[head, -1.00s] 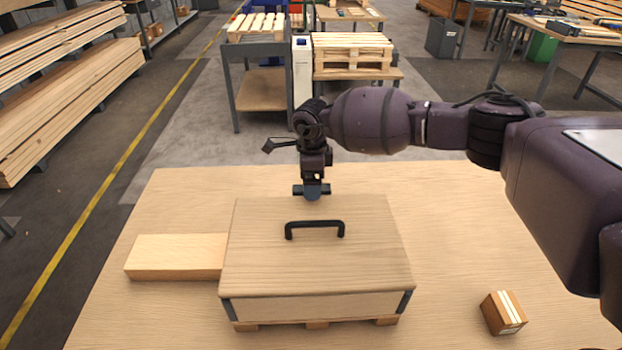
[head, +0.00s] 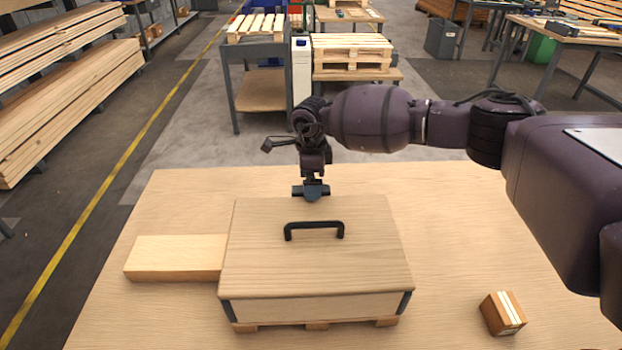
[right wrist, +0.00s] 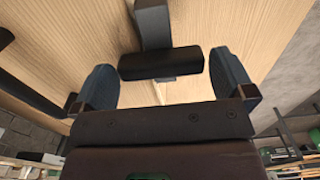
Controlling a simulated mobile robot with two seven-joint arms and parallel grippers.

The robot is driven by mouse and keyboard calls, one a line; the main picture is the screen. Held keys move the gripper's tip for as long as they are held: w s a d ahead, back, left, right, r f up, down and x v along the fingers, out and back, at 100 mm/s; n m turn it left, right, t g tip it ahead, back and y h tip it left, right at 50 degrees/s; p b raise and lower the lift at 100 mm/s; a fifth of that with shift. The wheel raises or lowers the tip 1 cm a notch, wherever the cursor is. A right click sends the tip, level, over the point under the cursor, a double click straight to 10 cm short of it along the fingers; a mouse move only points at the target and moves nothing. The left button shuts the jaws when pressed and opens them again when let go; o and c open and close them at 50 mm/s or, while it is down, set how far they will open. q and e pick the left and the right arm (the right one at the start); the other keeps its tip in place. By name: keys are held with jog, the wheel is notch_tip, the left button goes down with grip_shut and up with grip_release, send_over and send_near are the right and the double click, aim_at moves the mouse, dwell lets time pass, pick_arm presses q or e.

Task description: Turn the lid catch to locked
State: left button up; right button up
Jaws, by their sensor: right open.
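The wooden box (head: 318,274) stands on the table, its lid (head: 270,265) closed, with a black handle (head: 314,225) on top. My right gripper (head: 311,192) is at the far edge of the box, pointing down. In the right wrist view, the open right gripper (right wrist: 163,82) has one finger on each side of a dark crossbar on a grey stem, seemingly the lid catch (right wrist: 160,63). Small gaps show between bar and fingers. In the head view the catch is hidden behind the gripper and box, so its lock position cannot be read. My left gripper is out of view.
A pale wooden block (head: 176,258) lies against the left of the box. A small brown carton (head: 502,313) sits at the front right of the table (head: 450,240). The table right of the box is otherwise clear. Pallets (head: 352,52) stand on benches behind.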

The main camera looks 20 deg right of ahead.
notch_tip(320, 180, up, 9)
jog(key=shift+f+p, duration=0.1)
jog(key=shift+p, duration=0.35)
jog(key=shift+r, duration=0.7)
